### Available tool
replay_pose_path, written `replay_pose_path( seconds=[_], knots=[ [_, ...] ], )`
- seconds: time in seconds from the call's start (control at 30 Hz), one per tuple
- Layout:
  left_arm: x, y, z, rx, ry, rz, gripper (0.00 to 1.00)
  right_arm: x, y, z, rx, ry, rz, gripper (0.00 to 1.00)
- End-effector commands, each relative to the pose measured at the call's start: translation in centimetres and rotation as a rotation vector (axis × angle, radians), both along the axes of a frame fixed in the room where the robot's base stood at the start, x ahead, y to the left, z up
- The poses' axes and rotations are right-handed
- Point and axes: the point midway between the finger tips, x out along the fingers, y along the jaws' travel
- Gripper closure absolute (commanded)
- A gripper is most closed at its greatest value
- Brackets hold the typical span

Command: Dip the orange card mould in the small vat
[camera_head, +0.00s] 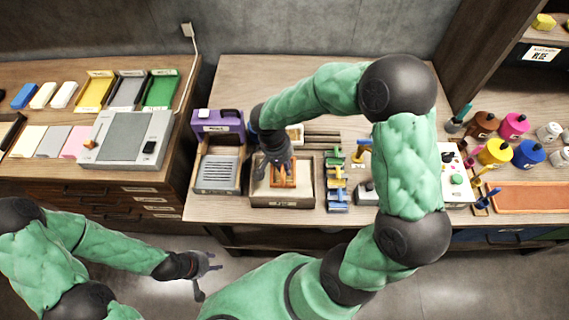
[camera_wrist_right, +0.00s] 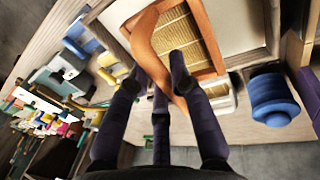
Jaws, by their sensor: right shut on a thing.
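The orange card mould (camera_head: 290,180) is a small orange frame with a tan ribbed screen, seen close in the right wrist view (camera_wrist_right: 211,63). My right gripper (camera_head: 277,160) is shut on its orange strip-like handle, with dark fingers around the handle (camera_wrist_right: 172,75). The mould is over or inside the small vat (camera_head: 283,203), a square wooden-rimmed box with a pale inside. I cannot tell how deep the mould sits or whether it is wet. My left gripper (camera_head: 207,275) is empty, fingers apart, low in front of the bench.
A purple-backed box with a grey slatted top (camera_head: 217,175) stands left of the vat. A rack of coloured pieces (camera_head: 338,185) stands right of it. Paint bottles (camera_head: 528,153) and an orange tray (camera_head: 530,197) are further right. A grey press-like board (camera_head: 128,138) is on the left bench.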

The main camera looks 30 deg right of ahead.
Motion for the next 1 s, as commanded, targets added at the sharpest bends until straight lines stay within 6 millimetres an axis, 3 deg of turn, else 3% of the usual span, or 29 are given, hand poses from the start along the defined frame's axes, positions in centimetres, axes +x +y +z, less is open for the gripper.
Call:
replay_pose_path(
  seconds=[0.7, 1.0],
  knots=[
    [0.0, 0.0, -5.4, 0.000, 0.000, 0.000, 0.60, 0.0, 0.0, -5.9, -0.001, 0.001, 0.000, 1.00],
    [0.0, 0.0, -6.7, 0.000, 0.000, 0.000, 0.60, 0.0, 0.0, -7.4, -0.001, 0.001, 0.000, 1.00]
  ],
)
